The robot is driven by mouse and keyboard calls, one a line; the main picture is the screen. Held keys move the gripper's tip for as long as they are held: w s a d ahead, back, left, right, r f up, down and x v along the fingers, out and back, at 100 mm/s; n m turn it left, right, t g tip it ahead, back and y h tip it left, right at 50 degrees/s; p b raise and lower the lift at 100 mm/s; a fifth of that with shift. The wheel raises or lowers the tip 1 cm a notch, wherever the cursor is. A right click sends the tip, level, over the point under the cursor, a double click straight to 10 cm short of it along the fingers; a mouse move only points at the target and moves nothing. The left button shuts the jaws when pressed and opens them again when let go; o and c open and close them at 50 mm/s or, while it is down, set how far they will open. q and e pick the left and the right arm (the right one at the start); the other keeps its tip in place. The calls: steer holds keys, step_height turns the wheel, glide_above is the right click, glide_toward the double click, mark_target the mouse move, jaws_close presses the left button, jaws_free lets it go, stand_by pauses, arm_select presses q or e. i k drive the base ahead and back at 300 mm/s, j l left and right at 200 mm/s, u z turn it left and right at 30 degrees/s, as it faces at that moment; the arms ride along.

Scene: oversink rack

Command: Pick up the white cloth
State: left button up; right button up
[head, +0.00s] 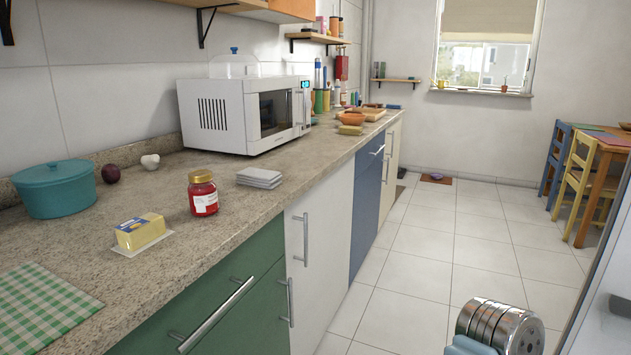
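Only a rounded metal and pale blue part of my own arm shows at the bottom right, well away from the cloth.
Near the cloth are the jar (202,193), butter (140,231), a teal pot (55,189) and the microwave (246,113). A green checked cloth (40,310) lies at the front left. The tiled floor (410,255) beside the cabinets is clear.

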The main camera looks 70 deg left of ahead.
mark_target(254, 176)
steer(key=i+l+u, duration=0.2)
steer(key=l+u, duration=0.2)
steer(key=i+l+u, duration=0.15)
steer(key=l+u, duration=0.3)
steer(key=j+u, duration=0.1)
steer(key=u, duration=2.3)
steer(key=i+l+u, duration=0.15)
steer(key=l+u, duration=0.65)
steer(key=u, duration=0.2)
steer(key=i, duration=0.05)
